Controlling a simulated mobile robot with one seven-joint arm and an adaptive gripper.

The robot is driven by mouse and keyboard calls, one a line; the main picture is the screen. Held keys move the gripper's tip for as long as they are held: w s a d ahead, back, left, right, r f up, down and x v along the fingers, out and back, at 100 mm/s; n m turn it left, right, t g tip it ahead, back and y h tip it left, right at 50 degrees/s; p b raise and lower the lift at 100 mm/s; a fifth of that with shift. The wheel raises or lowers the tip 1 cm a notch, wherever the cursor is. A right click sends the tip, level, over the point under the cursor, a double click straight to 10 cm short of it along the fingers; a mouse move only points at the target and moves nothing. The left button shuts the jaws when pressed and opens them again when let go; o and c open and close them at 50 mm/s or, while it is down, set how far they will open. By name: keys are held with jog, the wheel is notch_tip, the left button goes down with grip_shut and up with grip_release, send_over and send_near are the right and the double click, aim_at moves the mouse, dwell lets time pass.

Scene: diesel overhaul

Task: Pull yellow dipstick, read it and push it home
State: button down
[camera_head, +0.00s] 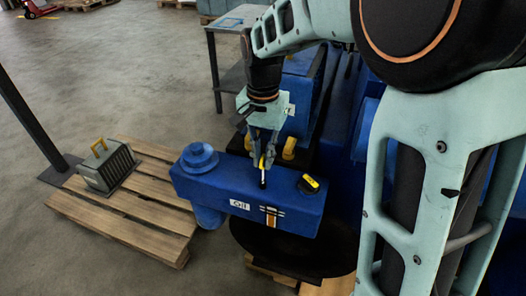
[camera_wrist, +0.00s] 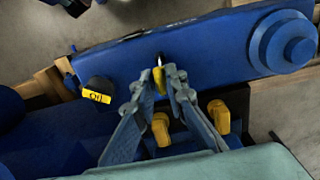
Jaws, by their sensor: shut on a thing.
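The yellow dipstick (camera_head: 262,163) is upright between the fingers of my gripper (camera_head: 263,152), over the top of the blue engine block (camera_head: 230,178). A short dark and pale piece shows under its yellow part, at the block's top; I cannot tell how deep it sits. In the wrist view, my gripper (camera_wrist: 167,76) is shut on the yellow dipstick (camera_wrist: 159,80), near the block's edge. The fingers hide part of it. The level marks are not readable.
Two yellow knobs stand close by, one (camera_head: 289,147) right of my gripper, and both show in the wrist view (camera_wrist: 218,116). A round blue cap (camera_head: 199,157) is on the block's left end. A wooden pallet (camera_head: 120,226) bears a grey finned box (camera_head: 107,166). Open floor lies left.

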aim_at(263, 182)
notch_tip(263, 182, down, 6)
jog(key=b, duration=0.2)
jog(key=shift+r+b, duration=0.1)
jog(key=shift+b, duration=0.3)
jog(key=shift+s, duration=0.1)
jog(key=c, duration=1.9)
grip_release()
jog(key=shift+c, duration=0.2)
notch_tip(263, 182, up, 12)
jog(key=shift+f, duration=0.1)
